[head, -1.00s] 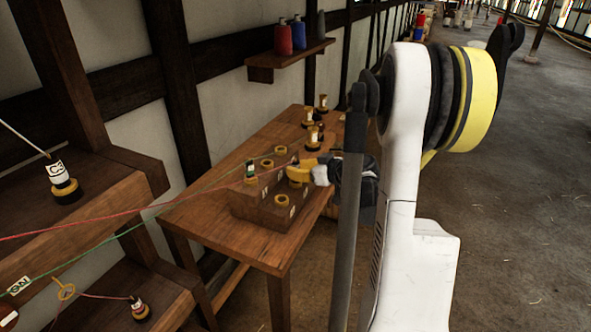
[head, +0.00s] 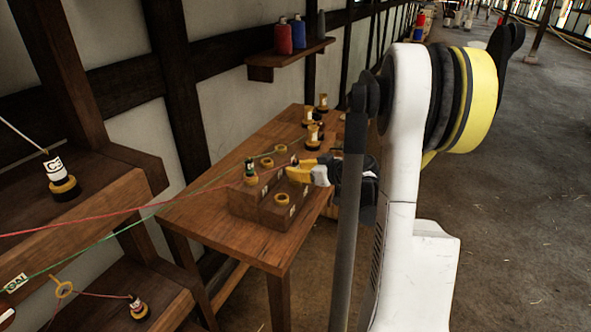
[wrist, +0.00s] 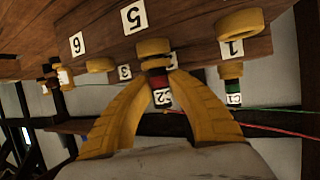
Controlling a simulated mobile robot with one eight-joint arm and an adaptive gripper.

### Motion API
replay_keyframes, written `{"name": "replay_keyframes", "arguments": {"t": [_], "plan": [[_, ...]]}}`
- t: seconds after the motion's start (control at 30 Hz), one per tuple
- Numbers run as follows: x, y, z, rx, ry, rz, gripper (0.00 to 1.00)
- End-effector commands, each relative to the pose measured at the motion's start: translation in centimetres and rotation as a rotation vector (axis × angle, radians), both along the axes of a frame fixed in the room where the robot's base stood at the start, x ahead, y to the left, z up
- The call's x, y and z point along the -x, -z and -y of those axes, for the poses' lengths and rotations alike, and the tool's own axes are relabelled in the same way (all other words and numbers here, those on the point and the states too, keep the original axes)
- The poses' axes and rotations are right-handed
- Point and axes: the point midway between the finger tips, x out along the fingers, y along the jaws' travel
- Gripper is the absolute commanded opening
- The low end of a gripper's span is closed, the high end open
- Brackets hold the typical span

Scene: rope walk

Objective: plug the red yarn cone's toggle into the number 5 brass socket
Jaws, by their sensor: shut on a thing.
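In the wrist view my gripper (wrist: 158,80) is shut on a dark toggle with a red band and a C2 label (wrist: 162,98). The toggle lines up with the brass socket ring (wrist: 152,47) beside the number 5 label (wrist: 133,16). I cannot tell whether its end is inside the ring. In the head view my gripper (head: 298,171) is over the stepped wooden socket block (head: 245,204) and hides the number 5 socket. The red yarn (head: 130,217) runs from the left to the gripper. The red cone itself cannot be made out on that line.
A green-banded C1 toggle (wrist: 232,88) stands in the socket by label 1 (wrist: 231,48). A front-tier ring (head: 281,199) is empty. Several toggles (head: 313,137) stand further back on the table (head: 235,240). Red and green lines cross the left side.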

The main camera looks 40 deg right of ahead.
Motion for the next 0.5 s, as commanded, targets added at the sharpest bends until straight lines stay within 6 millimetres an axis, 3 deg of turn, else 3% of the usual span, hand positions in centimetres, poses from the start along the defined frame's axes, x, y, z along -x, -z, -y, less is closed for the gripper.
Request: {"name": "replay_keyframes", "arguments": {"t": [0.27, 0.3, 0.5], "plan": [[0.0, 0.65, 0.0, 0.0, 0.0, 0.0, 0.0], [0.0, 0.58, 0.0, 0.0, 0.0, 0.0, 0.27], [-0.01, 0.54, 0.0, 0.0, 0.0, 0.0, 0.27]]}}
